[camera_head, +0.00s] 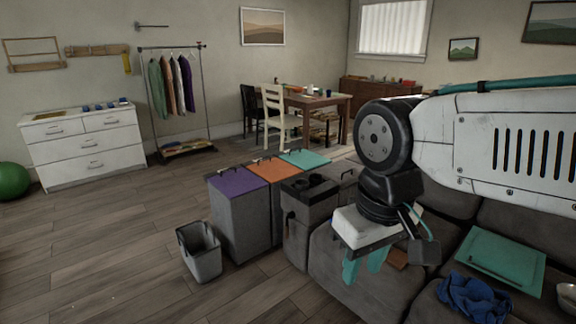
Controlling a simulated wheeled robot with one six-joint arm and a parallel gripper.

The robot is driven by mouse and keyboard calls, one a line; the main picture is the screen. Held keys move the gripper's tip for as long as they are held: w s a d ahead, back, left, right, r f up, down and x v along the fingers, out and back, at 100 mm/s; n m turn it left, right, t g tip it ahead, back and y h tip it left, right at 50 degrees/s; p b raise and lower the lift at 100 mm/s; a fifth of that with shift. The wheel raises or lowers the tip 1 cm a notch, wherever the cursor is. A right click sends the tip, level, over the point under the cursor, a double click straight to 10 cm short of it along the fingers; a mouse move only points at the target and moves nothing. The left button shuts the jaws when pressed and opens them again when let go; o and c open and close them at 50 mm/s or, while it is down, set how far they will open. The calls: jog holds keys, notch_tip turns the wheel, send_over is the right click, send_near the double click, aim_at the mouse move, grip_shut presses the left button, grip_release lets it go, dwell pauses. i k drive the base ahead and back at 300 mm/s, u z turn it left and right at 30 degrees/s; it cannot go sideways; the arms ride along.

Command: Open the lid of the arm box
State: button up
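The grey sofa arm with two dark cup holders (311,187) stands in the middle of the view, right of the lidded bins, and looks like the arm box. A grey top panel with a small dark handle shows just behind the cup holders and appears closed, though its outline is dim and partly hidden by my arm. My gripper (364,267) points down over the sofa seat, right of and nearer than the arm box. Its two teal fingers are apart, with nothing seen between them. It does not appear to touch the box.
Bins with purple (238,182), orange (273,168) and teal (304,158) lids stand left of the arm box. An open waste bin (201,253) is in front of them. A teal tray (492,262) and blue cloth (474,298) lie on the sofa. The left floor is mostly clear.

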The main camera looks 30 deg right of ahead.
aim_at(341, 170)
jog(key=u, duration=0.35)
jog(key=i, duration=2.4)
jog(key=z, duration=1.45)
jog(key=i, duration=0.75)
jog(key=z, duration=0.85)
